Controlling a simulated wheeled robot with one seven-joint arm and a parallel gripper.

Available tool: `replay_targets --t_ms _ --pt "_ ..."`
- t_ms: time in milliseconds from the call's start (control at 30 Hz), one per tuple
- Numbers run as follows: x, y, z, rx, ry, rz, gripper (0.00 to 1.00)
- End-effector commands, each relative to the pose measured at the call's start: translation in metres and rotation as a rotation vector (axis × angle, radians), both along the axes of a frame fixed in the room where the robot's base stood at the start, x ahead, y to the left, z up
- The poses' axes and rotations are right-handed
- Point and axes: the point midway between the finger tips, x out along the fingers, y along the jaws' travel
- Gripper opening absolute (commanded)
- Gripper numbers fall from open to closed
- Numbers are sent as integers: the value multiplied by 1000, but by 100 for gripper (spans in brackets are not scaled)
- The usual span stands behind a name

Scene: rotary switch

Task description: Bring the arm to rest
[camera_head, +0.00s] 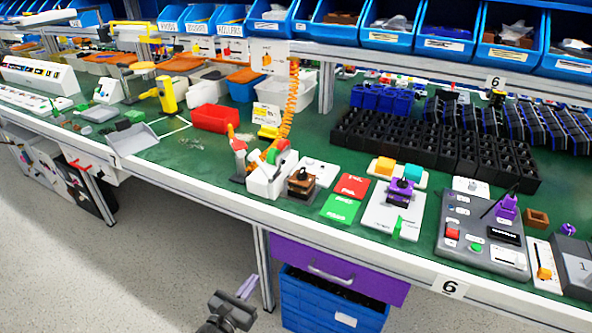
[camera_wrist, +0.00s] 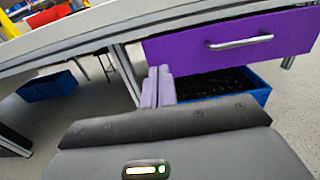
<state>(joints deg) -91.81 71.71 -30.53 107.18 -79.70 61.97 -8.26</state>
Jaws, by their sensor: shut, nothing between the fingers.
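My gripper (camera_head: 247,289) shows at the bottom of the head view, low in front of the workbench and below the level of its top. Its two pale purple fingers are together with nothing between them. In the wrist view my gripper (camera_wrist: 158,86) points toward the bench's underside, near a table leg and a purple drawer (camera_wrist: 225,42). The fingers appear apart from the drawer and the leg. The rotary switch with a purple body (camera_head: 401,190) sits on a white plate on the green bench top, well away from my gripper.
The bench's front edge (camera_head: 330,237) runs above my gripper. A blue crate (camera_head: 325,308) stands under the purple drawer (camera_head: 335,268). A grey control panel (camera_head: 478,245) and a black rack (camera_head: 440,150) occupy the bench's right. The grey floor (camera_head: 120,260) to the left is clear.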

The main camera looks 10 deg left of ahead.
Motion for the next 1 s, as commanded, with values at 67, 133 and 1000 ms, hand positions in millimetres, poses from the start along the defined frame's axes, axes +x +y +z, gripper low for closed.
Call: replay_targets --t_ms 67,133,1000 --pt "2 -3 1 6 3 -10 0" --pt "5 -12 2 26 19 -44 0" --pt "-27 -281 38 1187 272 -1355 0"
